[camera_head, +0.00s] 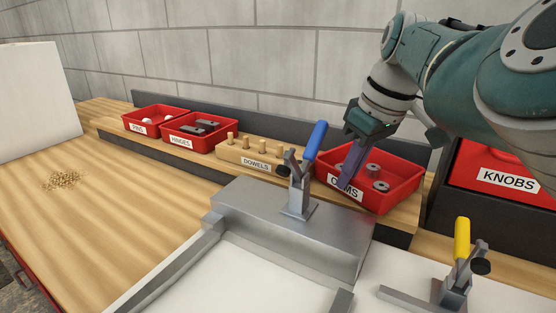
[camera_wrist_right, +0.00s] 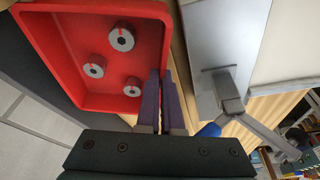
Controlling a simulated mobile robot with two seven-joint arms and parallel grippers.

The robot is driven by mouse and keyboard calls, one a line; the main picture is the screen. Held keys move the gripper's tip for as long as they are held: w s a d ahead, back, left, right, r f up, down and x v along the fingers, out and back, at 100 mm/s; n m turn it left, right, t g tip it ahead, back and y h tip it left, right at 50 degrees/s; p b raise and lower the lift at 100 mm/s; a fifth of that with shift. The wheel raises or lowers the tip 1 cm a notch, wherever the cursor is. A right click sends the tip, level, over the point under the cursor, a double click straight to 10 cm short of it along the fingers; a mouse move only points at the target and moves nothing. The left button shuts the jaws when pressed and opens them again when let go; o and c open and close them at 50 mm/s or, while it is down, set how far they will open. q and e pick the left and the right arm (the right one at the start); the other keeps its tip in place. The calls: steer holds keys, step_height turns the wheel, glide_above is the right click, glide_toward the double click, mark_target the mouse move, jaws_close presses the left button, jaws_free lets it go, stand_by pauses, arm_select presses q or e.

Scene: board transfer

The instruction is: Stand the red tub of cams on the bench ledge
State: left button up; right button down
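The red tub of cams (camera_head: 402,190) stands at the right end of the wooden bench ledge (camera_head: 403,215) in the head view, looking level, with several grey round cams inside. Its underside is hidden, so I cannot tell if it rests fully on the ledge. My right gripper (camera_head: 347,178) reaches down over its front wall, and a purple finger covers part of the CAMS label. In the right wrist view, the two fingers (camera_wrist_right: 161,75) are close together, one on each side of the tub's (camera_wrist_right: 88,15) wall. My left gripper is out of view.
Left along the ledge are the dowels block (camera_head: 240,158), hinges tub (camera_head: 187,141) and pegs tub (camera_head: 138,127). A blue-handled clamp (camera_head: 314,142) rises just in front of the cams tub. A dark bin with the knobs tub (camera_head: 490,178) stands to the right.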

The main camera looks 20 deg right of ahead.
steer(key=shift+f, duration=0.15)
steer(key=c, duration=1.1)
jaws_free()
steer(key=p+v, duration=0.2)
steer(key=v, duration=1)
steer(key=shift+d, duration=0.1)
